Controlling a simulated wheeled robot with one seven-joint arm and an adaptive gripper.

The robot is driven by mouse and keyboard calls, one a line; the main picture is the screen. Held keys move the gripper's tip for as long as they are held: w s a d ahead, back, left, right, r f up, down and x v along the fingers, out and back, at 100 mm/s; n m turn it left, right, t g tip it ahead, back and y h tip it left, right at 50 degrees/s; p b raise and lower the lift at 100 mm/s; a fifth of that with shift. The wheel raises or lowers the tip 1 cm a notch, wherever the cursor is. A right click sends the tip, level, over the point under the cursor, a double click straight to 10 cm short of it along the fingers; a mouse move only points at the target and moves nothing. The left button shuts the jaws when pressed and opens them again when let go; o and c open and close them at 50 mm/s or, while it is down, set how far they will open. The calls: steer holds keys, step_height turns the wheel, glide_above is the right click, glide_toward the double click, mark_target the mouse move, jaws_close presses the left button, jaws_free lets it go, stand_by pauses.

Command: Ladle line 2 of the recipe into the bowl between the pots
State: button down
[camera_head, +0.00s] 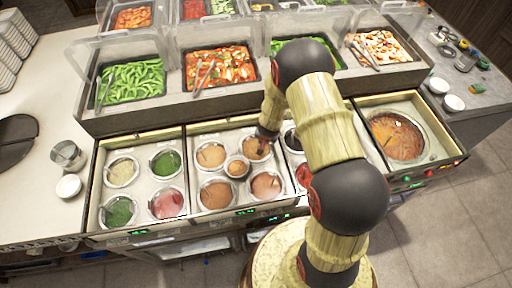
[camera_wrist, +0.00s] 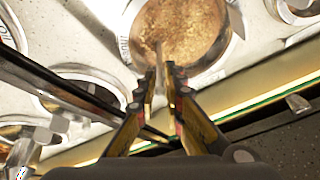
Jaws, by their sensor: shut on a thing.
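My gripper (camera_head: 263,140) is over the back right pot (camera_head: 257,150) of the middle counter section. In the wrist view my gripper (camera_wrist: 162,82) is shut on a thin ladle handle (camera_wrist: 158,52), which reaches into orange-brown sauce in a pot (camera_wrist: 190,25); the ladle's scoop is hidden. A small bowl (camera_head: 237,168) with brownish contents stands between the pots of that section. Around it are the back left pot (camera_head: 211,154), front left pot (camera_head: 216,195) and front right pot (camera_head: 266,186), all with orange-brown or reddish sauces. No readable recipe is in view.
The left section has a cream pot (camera_head: 122,171), two green pots (camera_head: 166,163) and a pink pot (camera_head: 167,202). My arm hides much of the section on the right. A large soup pot (camera_head: 398,136) is at far right. Food trays (camera_head: 132,82) behind glass line the back.

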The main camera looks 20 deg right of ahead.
steer(key=c, duration=1.8)
jaws_free()
steer(key=shift+o, duration=1.1)
steer(key=o, duration=0.4)
steer(key=shift+c, duration=0.2)
steer(key=shift+o, duration=0.2)
step_height(320, 180, up, 9)
steer(key=p, duration=0.8)
steer(key=shift+p, duration=0.35)
